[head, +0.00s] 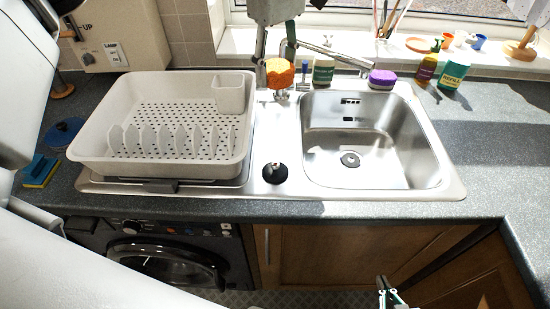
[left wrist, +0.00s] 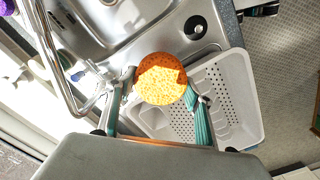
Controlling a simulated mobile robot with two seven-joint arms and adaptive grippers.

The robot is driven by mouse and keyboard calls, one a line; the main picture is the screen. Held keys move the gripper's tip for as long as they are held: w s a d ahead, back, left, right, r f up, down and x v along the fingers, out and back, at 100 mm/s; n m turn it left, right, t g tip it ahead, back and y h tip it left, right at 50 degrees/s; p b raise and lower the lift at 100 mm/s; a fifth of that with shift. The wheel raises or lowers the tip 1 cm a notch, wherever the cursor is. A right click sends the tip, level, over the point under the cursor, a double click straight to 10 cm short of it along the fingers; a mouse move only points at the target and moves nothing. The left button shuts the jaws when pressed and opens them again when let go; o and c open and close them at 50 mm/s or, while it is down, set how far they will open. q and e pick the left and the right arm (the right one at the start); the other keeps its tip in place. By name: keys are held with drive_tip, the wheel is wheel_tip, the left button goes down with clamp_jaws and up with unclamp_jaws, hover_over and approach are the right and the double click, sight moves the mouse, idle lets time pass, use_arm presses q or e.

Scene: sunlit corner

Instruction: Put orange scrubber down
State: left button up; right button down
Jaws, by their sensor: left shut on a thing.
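The orange scrubber (head: 279,74) is a round, porous orange piece between the fingers of my left gripper (head: 276,62), at the back of the sink unit near the tap. In the left wrist view the scrubber (left wrist: 162,78) sits between the two fingertips of the left gripper (left wrist: 160,92), which is shut on it. I cannot tell whether its underside touches the ledge. My right gripper (head: 388,292) shows small at the bottom, in front of the cupboards, away from the scrubber; its opening is unclear.
A white dish rack (head: 92,135) stands left of the steel sink basin (head: 350,165). The tap (head: 335,55), a green-white pot (head: 323,70), a purple-topped scrubber (head: 382,78) and bottles (head: 427,68) line the back. A black plug (head: 274,173) lies on the ledge. The right worktop (head: 500,125) is mostly clear.

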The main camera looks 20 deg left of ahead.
sight(276, 139)
use_arm(q)
drive_tip(key=shift+s+r+m, duration=0.1)
drive_tip(key=shift+r+m, duration=0.65)
drive_tip(key=shift+m, duration=0.35)
wheel_tip(276, 139, down, 20)
drive_tip(key=shift+r, duration=0.1)
drive_tip(key=o, duration=0.8)
drive_tip(key=shift+o, duration=0.7)
